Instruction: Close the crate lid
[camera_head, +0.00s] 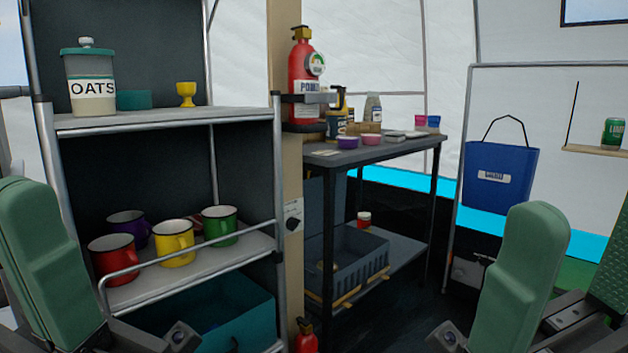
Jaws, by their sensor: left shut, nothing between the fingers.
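A teal crate (235,322) stands on the bottom level of the left shelf rack, its top open from what I see; its lower part is cut off by the frame. A dark blue-grey crate (362,273) with slatted sides sits on the lower shelf of the table behind, also open on top. I cannot make out a lid on either. My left gripper (181,337) shows only partly at the bottom edge, shut and empty, in front of the teal crate. My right gripper (446,337) barely shows at the bottom edge; its fingers cannot be made out.
Red, purple, yellow and green mugs (173,243) stand on the rack's middle shelf behind a rail (190,262). An oats jar (90,85) is on top. A wooden post (286,190) holds a red extinguisher (303,68). A blue bag (500,175) hangs at right. Dark floor lies between.

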